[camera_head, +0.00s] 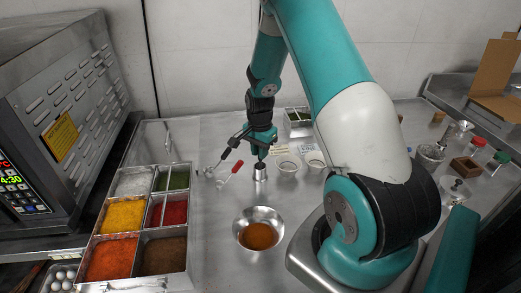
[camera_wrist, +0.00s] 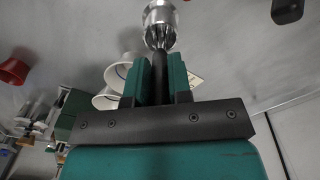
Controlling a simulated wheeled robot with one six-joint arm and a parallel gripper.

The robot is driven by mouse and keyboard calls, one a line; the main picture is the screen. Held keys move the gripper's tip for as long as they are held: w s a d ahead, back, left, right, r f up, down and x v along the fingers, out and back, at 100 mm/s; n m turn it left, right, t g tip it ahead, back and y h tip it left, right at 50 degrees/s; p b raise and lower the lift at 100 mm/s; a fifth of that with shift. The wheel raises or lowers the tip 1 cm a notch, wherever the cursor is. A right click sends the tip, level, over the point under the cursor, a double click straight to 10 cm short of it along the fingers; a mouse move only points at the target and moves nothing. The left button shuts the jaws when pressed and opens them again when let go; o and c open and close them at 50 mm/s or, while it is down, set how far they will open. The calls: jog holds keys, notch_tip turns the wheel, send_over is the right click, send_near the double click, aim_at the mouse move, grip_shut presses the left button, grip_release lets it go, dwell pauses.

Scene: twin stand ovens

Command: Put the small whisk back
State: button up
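The small whisk's dark handle (camera_wrist: 160,70) is upright between the two green fingers of my gripper (camera_wrist: 164,76), which look closed on it. Its wire head (camera_wrist: 160,40) is at the mouth of a small metal cup (camera_wrist: 160,14); how deep it sits is unclear. In the head view my gripper (camera_head: 262,150) points down directly above the cup (camera_head: 260,172), which stands on the steel counter (camera_head: 215,220). The whisk itself is mostly hidden there by the gripper.
A red-handled tool (camera_head: 235,168) lies left of the cup. White bowls (camera_head: 287,166) stand close on its right. A metal bowl (camera_head: 258,229) with orange-brown contents is in front. A tray of spices (camera_head: 140,281) is at left. Jars and a wooden box (camera_head: 466,167) are at right.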

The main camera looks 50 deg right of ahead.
jog(key=o, duration=0.4)
notch_tip(320, 180, up, 12)
jog(key=b, duration=0.2)
jog(key=shift+r+b, duration=0.2)
jog(key=shift+b, duration=0.1)
dwell(0.4)
